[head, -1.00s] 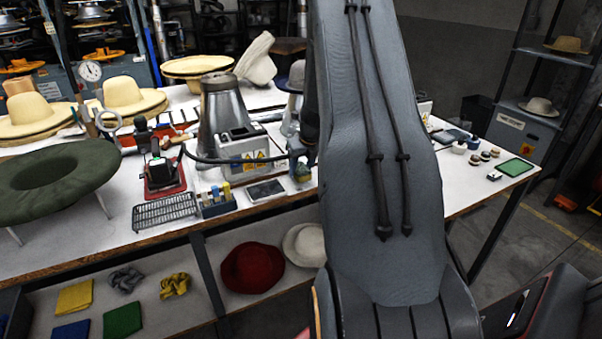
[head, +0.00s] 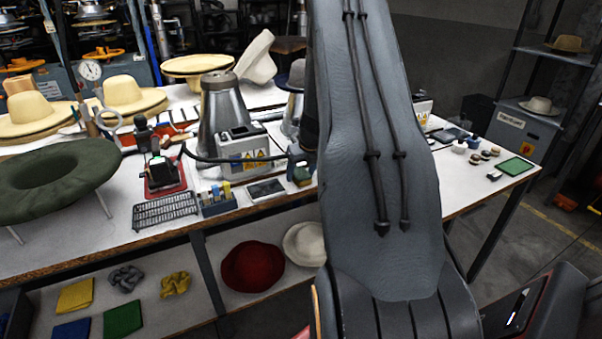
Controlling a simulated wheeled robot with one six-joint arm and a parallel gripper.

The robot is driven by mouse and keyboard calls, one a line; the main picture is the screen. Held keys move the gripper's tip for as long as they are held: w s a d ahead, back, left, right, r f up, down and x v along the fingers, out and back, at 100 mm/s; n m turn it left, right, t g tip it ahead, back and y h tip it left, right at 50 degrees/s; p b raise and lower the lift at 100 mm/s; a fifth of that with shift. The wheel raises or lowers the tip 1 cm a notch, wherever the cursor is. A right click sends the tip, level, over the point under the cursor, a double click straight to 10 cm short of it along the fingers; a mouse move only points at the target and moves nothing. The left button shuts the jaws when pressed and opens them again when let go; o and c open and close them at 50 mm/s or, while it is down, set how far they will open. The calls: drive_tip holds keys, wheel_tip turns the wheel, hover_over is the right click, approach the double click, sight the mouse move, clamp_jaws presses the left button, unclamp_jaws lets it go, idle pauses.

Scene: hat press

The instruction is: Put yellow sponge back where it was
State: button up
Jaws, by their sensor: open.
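A flat yellow square pad (head: 75,296), which looks like the yellow sponge, lies on the lower shelf (head: 225,308) at the bottom left. A crumpled yellow cloth (head: 175,284) lies to its right, apart from it. I cannot tell for sure from this distance whether the flat square is a sponge or a folded cloth. My arm rises through the middle right of the head view and hides part of the bench. I cannot make out my gripper or its fingertips.
Blue (head: 72,330) and green (head: 122,318) squares, a grey crumpled cloth (head: 126,278), a red hat (head: 252,266) and a cream hat (head: 304,244) share the lower shelf. The bench (head: 110,235) above carries a green felt ring (head: 50,205), a wire rack (head: 165,210) and a metal cone (head: 222,110).

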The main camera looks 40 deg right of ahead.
drive_tip(key=b+v, duration=0.2)
drive_tip(key=v, duration=0.9)
drive_tip(key=s+a+r+n+g+y, duration=0.1)
drive_tip(key=s+a+n, duration=0.2)
drive_tip(key=a+n, duration=0.8)
drive_tip(key=s+a+r+n+g, duration=0.1)
drive_tip(key=s+a+n, duration=0.3)
drive_tip(key=a+n, duration=0.7)
drive_tip(key=s+a+f+n+g, duration=0.1)
drive_tip(key=s+a+n, duration=1.2)
drive_tip(key=n, duration=0.4)
drive_tip(key=shift+a+g, duration=0.3)
drive_tip(key=shift+a, duration=0.6)
